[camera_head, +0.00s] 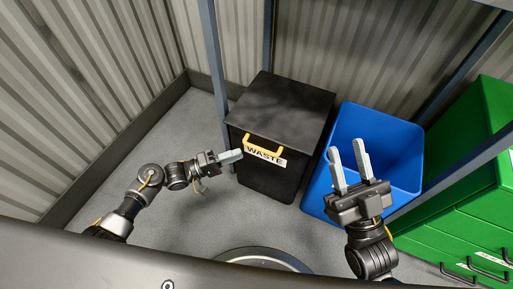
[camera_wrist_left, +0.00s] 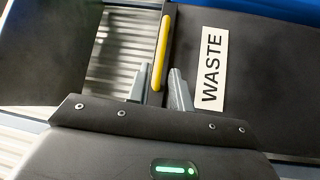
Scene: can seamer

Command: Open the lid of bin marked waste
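The black waste bin (camera_head: 262,180) stands on the floor with its flat black lid (camera_head: 282,100) shut. A white WASTE label (camera_head: 265,154) and a yellow handle (camera_head: 268,153) are on its front. The label (camera_wrist_left: 211,68) and handle (camera_wrist_left: 162,48) also show in the left wrist view. My left gripper (camera_head: 242,154) is at the left end of the handle. In the wrist view its two fingers (camera_wrist_left: 159,75) are apart, with the handle's near end between them; I cannot tell whether they touch it. My right gripper (camera_head: 347,152) is open and empty in front of the blue bin.
An open blue bin (camera_head: 385,145) stands right of the waste bin. Green drawer units (camera_head: 460,225) with black handles are at the far right. Grey-blue frame posts (camera_head: 214,60) rise near the bins. Corrugated walls close off the back and left. The grey floor (camera_head: 185,125) left of the bin is clear.

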